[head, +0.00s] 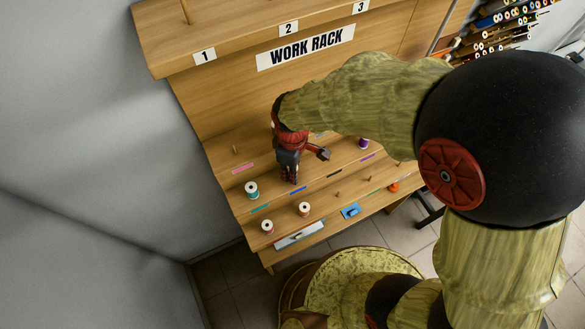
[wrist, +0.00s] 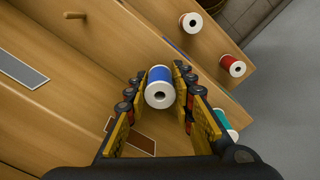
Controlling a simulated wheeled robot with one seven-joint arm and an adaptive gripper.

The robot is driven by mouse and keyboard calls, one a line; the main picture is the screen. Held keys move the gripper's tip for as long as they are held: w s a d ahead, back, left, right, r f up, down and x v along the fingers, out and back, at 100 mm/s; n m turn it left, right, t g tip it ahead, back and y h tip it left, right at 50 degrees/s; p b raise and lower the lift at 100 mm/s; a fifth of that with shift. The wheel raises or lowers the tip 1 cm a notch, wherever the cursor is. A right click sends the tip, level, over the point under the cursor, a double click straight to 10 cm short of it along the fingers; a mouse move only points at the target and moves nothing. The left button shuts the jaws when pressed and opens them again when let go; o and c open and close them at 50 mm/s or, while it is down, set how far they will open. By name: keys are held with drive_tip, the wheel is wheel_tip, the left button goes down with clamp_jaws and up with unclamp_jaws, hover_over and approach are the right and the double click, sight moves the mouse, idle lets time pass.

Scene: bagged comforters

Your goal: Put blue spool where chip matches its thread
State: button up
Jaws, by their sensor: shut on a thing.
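The blue spool (wrist: 160,86), with white ends, is between the fingers of my gripper (wrist: 158,92) in the wrist view, its end with a dark hole facing the camera. My gripper is shut on it. In the head view my gripper (head: 289,177) points down over the stepped rack, and the spool is hard to make out there. A blue chip (wrist: 175,46) shows just beyond the spool in the wrist view; it also shows in the head view (head: 299,190) right beside the fingertips. Whether the spool touches the wood or a peg I cannot tell.
A teal spool (head: 252,189), a red spool (head: 267,227) and a brownish spool (head: 304,209) stand left and in front. A purple spool (head: 363,143) and orange spool (head: 393,187) are to the right. A bare peg (head: 338,194) and a blue object (head: 351,211) are near the front.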

drive_tip(key=shift+f, duration=0.45)
drive_tip(key=o, duration=1.1)
drive_tip(key=shift+b, duration=0.3)
drive_tip(key=shift+o, duration=1.1)
drive_tip(key=o, duration=0.4)
drive_tip(key=shift+c, duration=0.2)
drive_tip(key=shift+r, duration=0.15)
drive_tip(key=shift+r+p, duration=2.45)
drive_tip(key=shift+r, duration=0.95)
drive_tip(key=shift+f, duration=0.15)
